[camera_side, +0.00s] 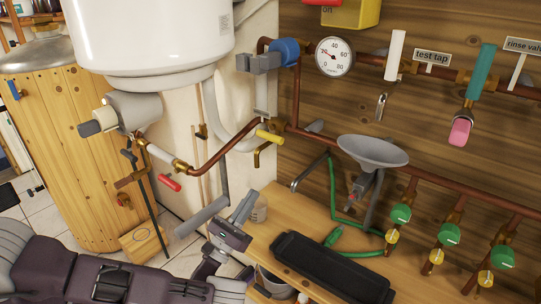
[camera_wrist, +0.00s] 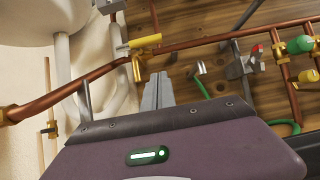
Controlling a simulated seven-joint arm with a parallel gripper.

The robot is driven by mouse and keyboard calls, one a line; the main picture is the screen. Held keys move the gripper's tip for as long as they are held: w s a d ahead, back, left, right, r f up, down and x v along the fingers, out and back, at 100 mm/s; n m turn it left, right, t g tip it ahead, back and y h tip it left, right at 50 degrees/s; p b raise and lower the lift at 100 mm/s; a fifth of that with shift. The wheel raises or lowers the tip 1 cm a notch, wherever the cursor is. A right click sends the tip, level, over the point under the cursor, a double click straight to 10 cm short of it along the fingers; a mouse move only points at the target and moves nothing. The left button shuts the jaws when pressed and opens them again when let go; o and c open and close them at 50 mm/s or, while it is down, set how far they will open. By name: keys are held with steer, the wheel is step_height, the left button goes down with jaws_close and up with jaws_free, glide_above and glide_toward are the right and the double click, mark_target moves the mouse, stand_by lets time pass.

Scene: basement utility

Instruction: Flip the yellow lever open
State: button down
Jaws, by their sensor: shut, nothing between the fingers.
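The yellow lever (camera_side: 269,137) sits on a small brass tap (camera_side: 262,153) on the copper pipe, beneath the white tank. It points sideways, roughly along the pipe. In the wrist view the lever (camera_wrist: 146,41) is above and slightly left of my fingertips, with the brass spout (camera_wrist: 137,66) below it. My gripper (camera_side: 245,200) is below the lever in the side view, clearly apart from it. Its grey fingers (camera_wrist: 158,88) are together and empty, pointing up toward the pipe. Nothing hides the lever.
A grey funnel (camera_side: 372,150) and green-handled valves (camera_side: 400,213) are to the right. A black tray (camera_side: 330,268) lies on the wooden bench. The white tank (camera_side: 150,40) hangs above left.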

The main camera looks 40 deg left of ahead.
mark_target(272, 135)
steer(key=s+r+x, duration=0.1)
steer(key=r+x, duration=0.1)
steer(key=x, duration=1.1)
steer(key=shift+s+a+r, duration=0.15)
steer(key=shift+s+a, duration=0.05)
steer(key=shift+s, duration=0.1)
steer(key=shift+d+r+n+y, duration=0.1)
steer(key=shift+r+n+y, duration=0.05)
steer(key=shift+n+y, duration=0.45)
steer(key=shift+d+r+n+y, duration=0.1)
steer(key=shift+n+y, duration=0.4)
steer(key=shift+n, duration=0.1)
step_height(272, 135, up, 7)
steer(key=n+g+y, duration=0.7)
steer(key=n+y, duration=0.1)
steer(key=n, duration=1.1)
steer(key=shift+a+g+y, duration=0.25)
steer(key=shift+g+y, duration=0.15)
